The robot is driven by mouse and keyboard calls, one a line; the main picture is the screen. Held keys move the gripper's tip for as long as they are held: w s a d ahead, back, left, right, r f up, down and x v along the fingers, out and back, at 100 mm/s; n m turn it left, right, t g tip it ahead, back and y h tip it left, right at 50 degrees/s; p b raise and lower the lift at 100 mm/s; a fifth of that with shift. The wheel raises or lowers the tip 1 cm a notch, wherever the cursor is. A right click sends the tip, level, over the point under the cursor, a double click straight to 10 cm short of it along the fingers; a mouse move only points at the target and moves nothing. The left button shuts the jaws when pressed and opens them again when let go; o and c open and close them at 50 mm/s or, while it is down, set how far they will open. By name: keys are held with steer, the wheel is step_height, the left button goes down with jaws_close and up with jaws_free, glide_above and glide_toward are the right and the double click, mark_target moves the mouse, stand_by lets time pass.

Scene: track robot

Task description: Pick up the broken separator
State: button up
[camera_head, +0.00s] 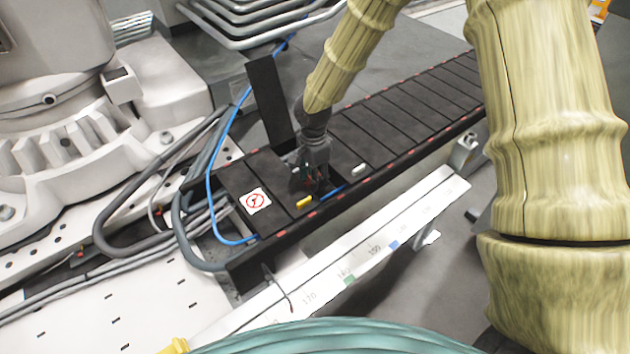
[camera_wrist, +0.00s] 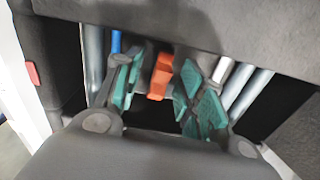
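An orange-red piece (camera_wrist: 160,76), which I take to be the broken separator, sits in an opening of the black track, between cables or rods. My gripper (camera_wrist: 162,92) is open, its green-padded fingers on either side of the piece. A gap shows between the piece and each pad. In the head view, my gripper (camera_head: 309,181) points down into the track's opening and mostly hides the piece. I cannot tell how deep the fingertips are.
The black track (camera_head: 400,110) has slatted covers. An upright black cover (camera_head: 268,100) stands behind. A blue cable (camera_head: 213,190) runs alongside. A white ruler-marked rail (camera_head: 400,224) lies in front.

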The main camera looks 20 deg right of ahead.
steer(key=shift+c, duration=0.4)
steer(key=c, duration=0.7)
